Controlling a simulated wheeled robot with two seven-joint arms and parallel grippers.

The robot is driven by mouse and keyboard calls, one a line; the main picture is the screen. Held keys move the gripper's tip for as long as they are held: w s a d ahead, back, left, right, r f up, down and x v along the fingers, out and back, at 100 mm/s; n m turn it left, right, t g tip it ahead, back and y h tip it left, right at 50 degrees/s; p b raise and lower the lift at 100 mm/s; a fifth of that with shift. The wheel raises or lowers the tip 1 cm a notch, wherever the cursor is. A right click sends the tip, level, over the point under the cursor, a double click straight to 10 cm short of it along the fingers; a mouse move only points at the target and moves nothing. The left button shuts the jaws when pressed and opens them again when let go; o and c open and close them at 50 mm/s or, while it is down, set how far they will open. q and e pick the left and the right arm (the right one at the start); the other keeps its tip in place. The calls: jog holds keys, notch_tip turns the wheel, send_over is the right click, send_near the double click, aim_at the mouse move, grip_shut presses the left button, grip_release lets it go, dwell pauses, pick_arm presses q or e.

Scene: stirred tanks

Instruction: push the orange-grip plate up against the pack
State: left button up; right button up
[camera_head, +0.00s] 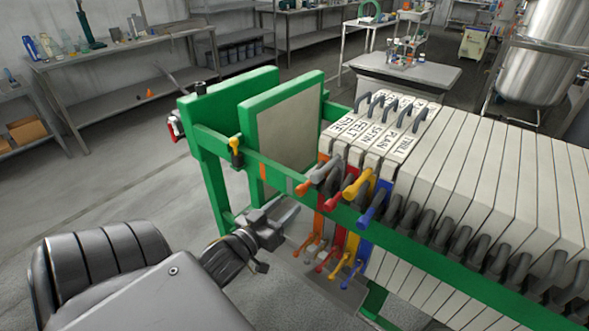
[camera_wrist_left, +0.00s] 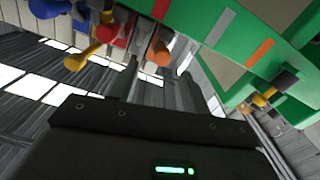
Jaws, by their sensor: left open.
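The orange-grip plate is the leftmost of the labelled plates, and its pale top (camera_head: 342,124) leans close to the other plates in the head view. Its orange upper grip (camera_head: 303,187) sticks out over the green rail, and an orange lower grip (camera_head: 309,241) hangs below. The pack (camera_head: 470,170) is the row of pale plates to the right. I cannot tell whether a gap separates them. My left gripper (camera_head: 284,212) is open and empty below the rail, left of the lower orange grip. In the left wrist view an orange knob (camera_wrist_left: 158,52) shows between the open fingers (camera_wrist_left: 158,78). My right gripper is out of view.
The green rail (camera_head: 390,228) runs along the plates' front. A green-framed end plate (camera_head: 285,125) stands to the left, with open space before the labelled plates. Grey, red, yellow and blue grips crowd right of the orange one. A small yellow fitting (camera_head: 235,145) sits on the frame.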

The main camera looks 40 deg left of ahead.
pick_arm(q)
jog(key=shift+s+d, duration=0.2)
jog(key=shift+s, duration=1.35)
